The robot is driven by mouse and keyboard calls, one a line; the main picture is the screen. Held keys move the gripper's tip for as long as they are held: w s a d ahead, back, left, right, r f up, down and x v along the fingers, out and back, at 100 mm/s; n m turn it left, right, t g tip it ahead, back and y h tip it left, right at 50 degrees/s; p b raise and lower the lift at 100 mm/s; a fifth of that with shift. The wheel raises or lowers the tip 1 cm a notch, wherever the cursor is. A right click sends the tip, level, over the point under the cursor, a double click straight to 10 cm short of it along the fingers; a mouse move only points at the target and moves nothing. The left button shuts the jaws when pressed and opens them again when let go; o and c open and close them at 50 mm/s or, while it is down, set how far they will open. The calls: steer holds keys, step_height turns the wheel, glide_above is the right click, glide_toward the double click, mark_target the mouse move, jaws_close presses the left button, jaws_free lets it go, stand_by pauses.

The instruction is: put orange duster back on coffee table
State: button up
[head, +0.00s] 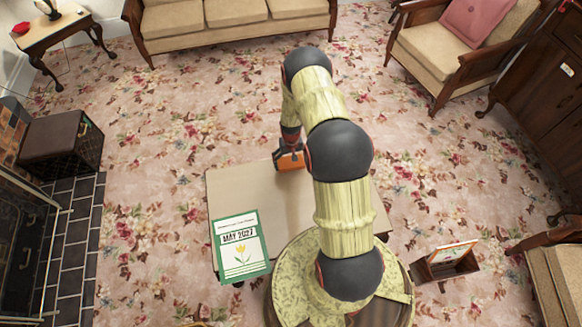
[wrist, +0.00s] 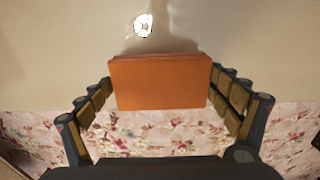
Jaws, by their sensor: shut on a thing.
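The orange duster (wrist: 160,82) shows in the wrist view as a plain orange block between the two fingers of my gripper (wrist: 160,92), which is shut on it. In the head view the duster (head: 290,161) shows at the far edge of the coffee table (head: 235,190), partly hidden by my arm. The beige table top (wrist: 60,60) fills the upper part of the wrist view, behind the duster. I cannot tell whether the duster touches the table top.
A green and white May 2027 booklet (head: 240,247) lies on the table's near left corner. A sofa (head: 235,20) and armchair (head: 460,45) stand at the back. A dark box (head: 62,145) is at left, a small wooden rack (head: 445,265) at right. Flowered carpet lies open around.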

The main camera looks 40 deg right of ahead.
mark_target(291, 166)
steer(key=shift+f+b, duration=0.5)
steer(key=shift+f, duration=0.95)
steer(key=shift+s+f, duration=0.1)
steer(key=shift+f, duration=0.1)
steer(key=o, duration=0.9)
steer(key=shift+r, duration=0.2)
